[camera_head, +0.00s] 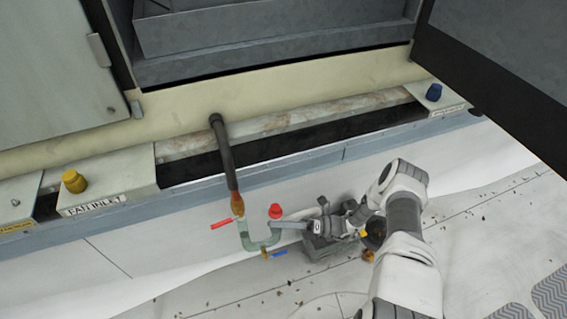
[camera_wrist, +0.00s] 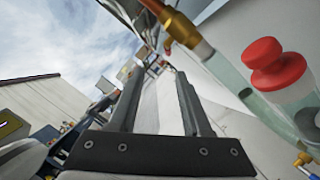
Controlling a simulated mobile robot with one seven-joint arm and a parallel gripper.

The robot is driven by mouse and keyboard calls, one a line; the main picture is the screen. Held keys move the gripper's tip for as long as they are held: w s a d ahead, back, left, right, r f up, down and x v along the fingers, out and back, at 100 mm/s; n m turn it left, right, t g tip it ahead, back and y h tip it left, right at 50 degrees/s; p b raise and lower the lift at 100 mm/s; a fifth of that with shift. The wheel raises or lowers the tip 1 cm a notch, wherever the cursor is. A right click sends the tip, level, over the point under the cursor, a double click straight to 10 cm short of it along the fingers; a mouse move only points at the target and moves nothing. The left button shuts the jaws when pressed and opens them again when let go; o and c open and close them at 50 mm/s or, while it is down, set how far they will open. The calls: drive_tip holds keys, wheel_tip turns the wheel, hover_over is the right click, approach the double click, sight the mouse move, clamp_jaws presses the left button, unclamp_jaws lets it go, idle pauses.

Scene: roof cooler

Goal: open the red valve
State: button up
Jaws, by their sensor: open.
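A red lever handle (camera_head: 221,224) sticks out to the left of a brass valve (camera_head: 237,205) below a dark hose in the head view. The brass valve also shows at the top of the wrist view (camera_wrist: 176,25), where its red lever is not clearly seen. Below it is a clear U-shaped tube (camera_head: 246,240) with a red cap (camera_head: 275,211) on its right branch. My gripper (camera_head: 280,225) is close to that right branch, below the red cap; contact cannot be told. In the wrist view, its two fingers are apart with nothing between them.
A blue lever (camera_head: 279,253) sits under the tube. The dark hose (camera_head: 226,155) comes down from the cooler's ledge. A yellow knob (camera_head: 74,181) and a blue knob (camera_head: 433,92) stand on the ledge. An open dark panel (camera_head: 500,75) hangs at upper right.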

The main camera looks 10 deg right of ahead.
wheel_tip(320, 180, up, 25)
drive_tip(key=w+d+n+g+h+p, duration=0.1)
drive_tip(key=n+g+h+p, duration=0.5)
drive_tip(key=n, duration=0.5)
drive_tip(key=shift+w+d+h+p, duration=0.2)
drive_tip(key=shift+d+h+p, duration=0.2)
drive_tip(key=shift+p, duration=0.95)
drive_tip(key=shift+f, duration=0.1)
